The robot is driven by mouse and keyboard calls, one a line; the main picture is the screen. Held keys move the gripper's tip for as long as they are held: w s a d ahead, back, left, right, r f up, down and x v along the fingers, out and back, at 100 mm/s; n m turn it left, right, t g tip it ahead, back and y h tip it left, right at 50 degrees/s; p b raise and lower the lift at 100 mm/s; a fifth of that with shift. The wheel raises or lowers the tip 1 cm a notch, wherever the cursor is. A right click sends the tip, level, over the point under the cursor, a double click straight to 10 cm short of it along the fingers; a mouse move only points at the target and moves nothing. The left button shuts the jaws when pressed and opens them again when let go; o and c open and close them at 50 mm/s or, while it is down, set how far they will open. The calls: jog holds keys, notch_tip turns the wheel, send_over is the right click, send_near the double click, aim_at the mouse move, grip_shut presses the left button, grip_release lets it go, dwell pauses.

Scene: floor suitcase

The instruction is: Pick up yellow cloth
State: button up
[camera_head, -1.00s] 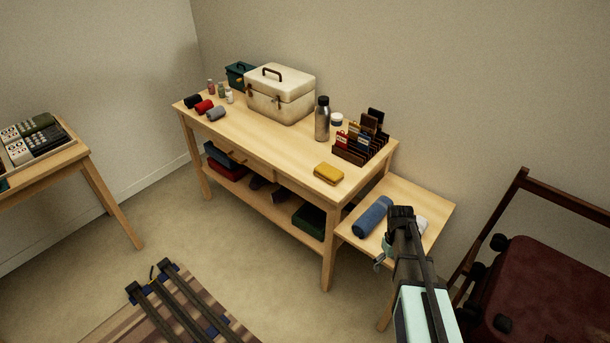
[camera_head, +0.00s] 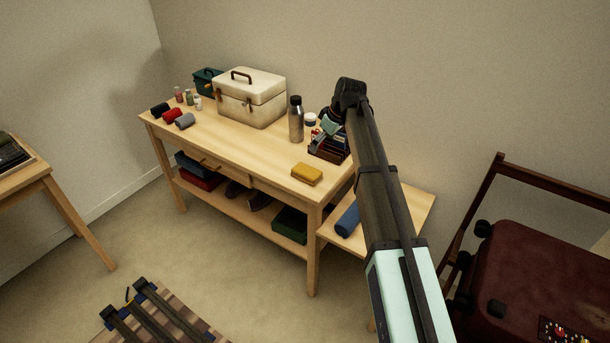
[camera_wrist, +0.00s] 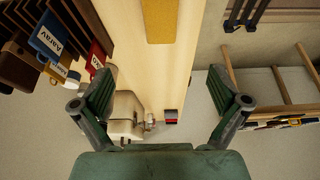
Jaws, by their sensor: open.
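The yellow cloth (camera_head: 307,174) lies folded on the front right part of the wooden workbench top (camera_head: 240,149). In the wrist view the yellow cloth (camera_wrist: 160,20) shows at the top edge, partly cut off, ahead of and between the spread fingers. My gripper (camera_head: 328,128) is above the right end of the bench, behind the cloth and near the dark rack. In the wrist view my gripper (camera_wrist: 164,95) is open, with nothing between its fingers. It is apart from the cloth.
The dark rack (camera_head: 322,152) with tags stands close to my gripper; a name tag (camera_wrist: 48,38) shows near the left finger. A metal bottle (camera_head: 296,121) and cream case (camera_head: 249,102) stand behind. A blue roll (camera_head: 348,218) lies on the lower side table. Bench space left of the cloth is clear.

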jog(key=p, duration=0.2)
send_near(307, 170)
jog(key=x, duration=0.5)
jog(key=shift+w, duration=0.1)
jog(key=p+x, duration=0.1)
jog(key=x, duration=0.4)
jog(key=shift+a, duration=0.1)
jog(key=shift+f, duration=0.1)
jog(key=shift+f, duration=0.25)
jog(key=c, duration=1.2)
